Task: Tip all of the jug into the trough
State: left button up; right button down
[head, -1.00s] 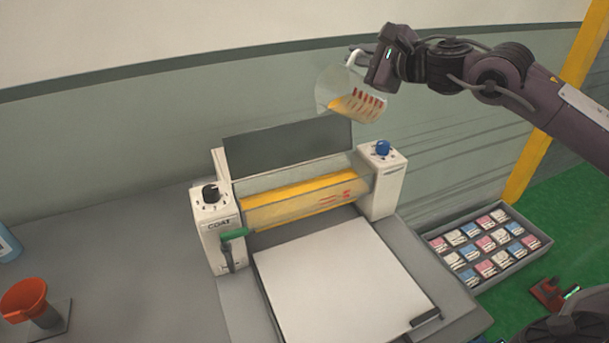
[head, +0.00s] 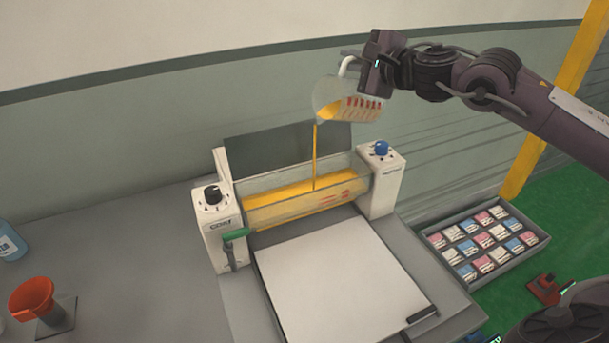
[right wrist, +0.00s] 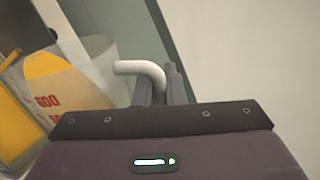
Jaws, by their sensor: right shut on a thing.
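A clear jug (head: 336,98) with red markings is tilted to the left above the coating machine. My right gripper (head: 362,66) is shut on its white handle (right wrist: 142,72). Yellow liquid shows inside the jug, also in the right wrist view (right wrist: 52,75). A thin yellow stream (head: 315,155) runs from its lip down into the trough (head: 300,200). The trough is clear-walled, lies between two white end blocks and holds yellow liquid. At the lower right of the head view is part of a dark arm of mine, its gripper jaws not clear.
The machine has a white flat bed (head: 340,275), a green lever (head: 235,234), a black knob (head: 212,195) and a blue knob (head: 381,148). A grey tray (head: 485,245) of small packets is at the right.

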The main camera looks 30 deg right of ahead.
aim_at(342, 74)
jog(key=shift+a+r, duration=0.1)
jog(key=shift+a, duration=0.1)
jog(key=shift+s+a+f+n, duration=0.1)
jog(key=shift+a+f+n, duration=0.35)
jog(key=shift+a, duration=0.2)
jog(key=shift+s+a+f+n, duration=0.1)
jog(key=shift+a+f+n, duration=0.2)
jog(key=shift+a, duration=0.2)
jog(key=shift+a+f+n, duration=0.15)
jog(key=shift+a+f, duration=0.1)
jog(key=shift+a, duration=0.25)
jog(key=shift+a+f+n+h, duration=0.2)
jog(key=shift+a+n, duration=0.15)
jog(key=shift+a, duration=0.15)
jog(key=shift+a+f+n+h, duration=0.2)
jog(key=shift+a+n, duration=0.15)
jog(key=shift+a, duration=0.1)
dwell(1.1)
jog(key=shift+a+f+b, duration=0.2)
jog(key=shift+f+b, duration=0.05)
jog(key=shift+b, duration=0.3)
jog(key=shift+s+a+f+b, duration=0.1)
jog(key=shift+f+b, duration=0.1)
jog(key=shift+b, duration=0.1)
jog(key=shift+a+f+n+b, duration=0.25)
jog(key=shift+n+b, duration=0.05)
jog(key=shift+b, duration=0.05)
